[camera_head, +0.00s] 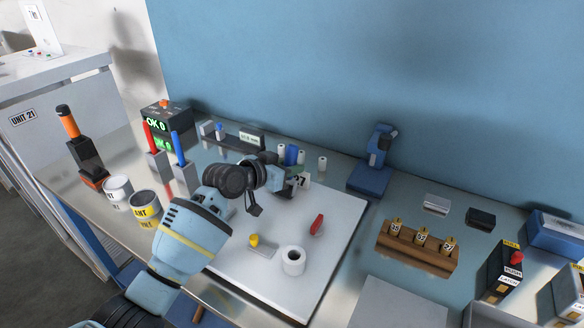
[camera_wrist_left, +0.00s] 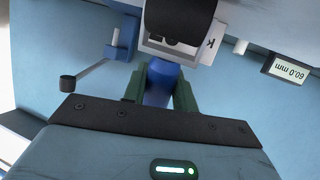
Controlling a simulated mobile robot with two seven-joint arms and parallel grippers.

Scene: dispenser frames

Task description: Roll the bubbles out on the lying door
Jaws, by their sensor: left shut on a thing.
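The lying door is a white panel (camera_head: 340,212) flat on the table, in the middle of the head view. My left gripper (camera_head: 292,182) is over the panel's far part. In the left wrist view the green fingers of my left gripper (camera_wrist_left: 160,92) are shut on the blue handle of a tool (camera_wrist_left: 158,75). A black cylinder (camera_wrist_left: 178,16), which looks like its roller, shows past the handle. I cannot tell whether it touches the panel. My arm hides the panel's left part, and I cannot make out bubbles. My right gripper is out of view.
A white roll (camera_head: 293,261), a red-handled tool (camera_head: 317,224) and a yellow-knobbed piece (camera_head: 254,240) lie on the panel. A blue machine (camera_head: 370,176) and a wooden block (camera_head: 417,251) stand to the right. Paint cans (camera_head: 145,203) stand left. A 60.0 mm display (camera_wrist_left: 287,68) is behind.

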